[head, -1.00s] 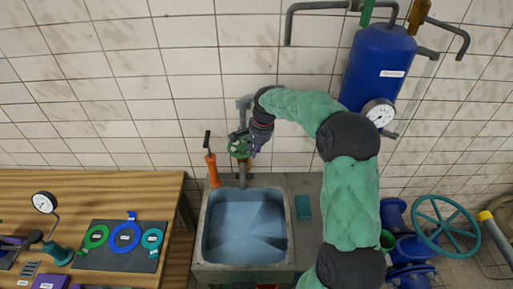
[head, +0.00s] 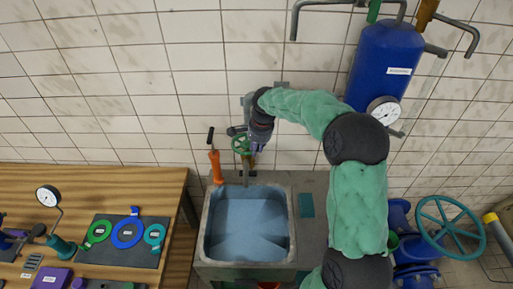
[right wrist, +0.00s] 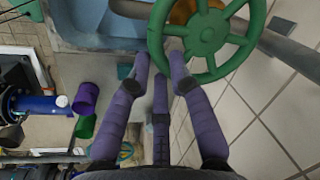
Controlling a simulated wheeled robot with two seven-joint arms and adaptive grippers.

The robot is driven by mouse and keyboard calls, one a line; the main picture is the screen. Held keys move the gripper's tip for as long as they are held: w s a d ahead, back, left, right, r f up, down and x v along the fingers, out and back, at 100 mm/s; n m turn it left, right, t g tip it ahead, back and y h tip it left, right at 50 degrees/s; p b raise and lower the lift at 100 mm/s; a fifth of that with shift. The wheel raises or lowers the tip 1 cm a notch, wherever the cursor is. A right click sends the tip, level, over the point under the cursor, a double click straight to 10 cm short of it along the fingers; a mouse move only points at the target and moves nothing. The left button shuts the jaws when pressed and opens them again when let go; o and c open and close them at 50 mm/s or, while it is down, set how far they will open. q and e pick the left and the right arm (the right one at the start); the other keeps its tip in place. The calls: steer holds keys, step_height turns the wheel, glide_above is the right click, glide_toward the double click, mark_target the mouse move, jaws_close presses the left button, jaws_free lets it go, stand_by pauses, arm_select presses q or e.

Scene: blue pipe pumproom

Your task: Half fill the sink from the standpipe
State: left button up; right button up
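The grey sink (head: 201,245) stands against the tiled wall. Its inside is blue with pale lines fanning across the bottom; I cannot tell the water level. The standpipe (head: 246,172) rises behind it, with a green handwheel (head: 241,144). My right gripper (head: 256,148) is just right of the handwheel. In the right wrist view the handwheel (right wrist: 205,35) is large, and the purple fingers of my right gripper (right wrist: 160,65) are apart, with their tips close to its lower left rim. Whether they touch it is unclear. I see no clear stream of water. My left gripper is not clearly visible.
An orange hand tool (head: 215,165) stands left of the standpipe. A blue tank (head: 385,60) with a gauge (head: 384,111) hangs on the right. A large teal wheel (head: 449,225) is at the lower right. A wooden bench (head: 90,185) with gauge and rings is on the left.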

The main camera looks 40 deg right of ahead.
steer(key=o, duration=0.5)
steer(key=shift+a+f, duration=0.1)
steer(key=shift+a, duration=0.1)
steer(key=shift+c, duration=0.2)
step_height(320, 180, up, 12)
steer(key=s, duration=0.2)
steer(key=shift+s, duration=0.15)
steer(key=shift+f, duration=0.1)
